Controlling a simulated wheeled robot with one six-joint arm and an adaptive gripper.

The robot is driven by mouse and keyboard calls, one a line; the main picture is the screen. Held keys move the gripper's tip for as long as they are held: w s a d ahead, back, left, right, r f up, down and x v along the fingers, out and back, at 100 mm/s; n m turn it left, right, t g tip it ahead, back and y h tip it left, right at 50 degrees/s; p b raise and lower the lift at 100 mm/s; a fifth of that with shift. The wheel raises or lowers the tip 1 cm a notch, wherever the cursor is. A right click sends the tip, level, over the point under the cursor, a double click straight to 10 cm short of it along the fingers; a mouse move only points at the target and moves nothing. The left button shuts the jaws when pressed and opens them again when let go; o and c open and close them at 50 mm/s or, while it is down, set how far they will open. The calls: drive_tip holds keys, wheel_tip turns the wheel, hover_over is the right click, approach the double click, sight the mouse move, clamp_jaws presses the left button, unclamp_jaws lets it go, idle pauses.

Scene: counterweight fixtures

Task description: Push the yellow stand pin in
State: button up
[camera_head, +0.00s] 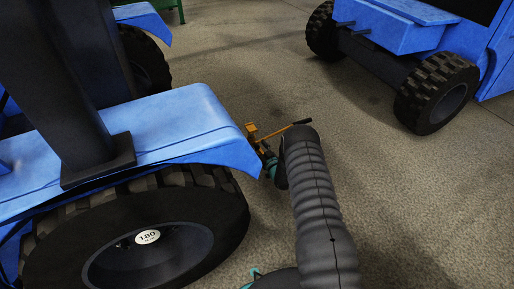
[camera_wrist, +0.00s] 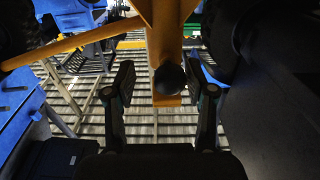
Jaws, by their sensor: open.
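The yellow stand shows in the wrist view as an upright post (camera_wrist: 162,35) at the top middle. A round black knob (camera_wrist: 168,78), seemingly the stand pin's head, is in front of the post. My gripper (camera_wrist: 160,84) is open, with one dark finger on each side of the knob and a visible gap on both sides. In the head view a small part of the yellow stand (camera_head: 251,130) shows beyond the blue fender, close to my gripper (camera_head: 270,165). My arm partly hides that area, and how far the pin is in cannot be told.
A yellow bar (camera_wrist: 75,43) slants left from the post. A blue vehicle's fender (camera_head: 190,130) and large black tyre (camera_head: 225,215) stand close left of my arm. Another blue vehicle (camera_head: 405,30) is at the upper right. Open floor (camera_head: 350,125) lies between them.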

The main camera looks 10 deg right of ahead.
drive_tip(key=v, duration=1.2)
idle(0.3)
drive_tip(key=w+d+r+g+h+p, duration=0.1)
drive_tip(key=w+r+g+h+p, duration=0.1)
drive_tip(key=r, duration=1.2)
drive_tip(key=w+d+r+g+h+p, duration=0.1)
drive_tip(key=w+r+g+h+p, duration=0.1)
drive_tip(key=r, duration=1.3)
drive_tip(key=s+r+m+g+h+p, duration=0.1)
drive_tip(key=s+r+h+p, duration=0.1)
drive_tip(key=s+r, duration=0.6)
drive_tip(key=s+a+r+m+g+p, duration=0.1)
drive_tip(key=s+a+r+g+p, duration=0.1)
drive_tip(key=s+r, duration=0.9)
drive_tip(key=s+a+r+m+g+p, duration=0.1)
drive_tip(key=s+r+g, duration=0.2)
drive_tip(key=s+r, duration=0.75)
drive_tip(key=s+a+f+g+p, duration=0.1)
drive_tip(key=s+a+f, duration=0.1)
drive_tip(key=s, duration=1.4)
drive_tip(key=shift+s+a+f+m+g+p, duration=0.2)
drive_tip(key=shift+s+f+m+g+p, duration=0.1)
drive_tip(key=shift+s+f+p, duration=0.15)
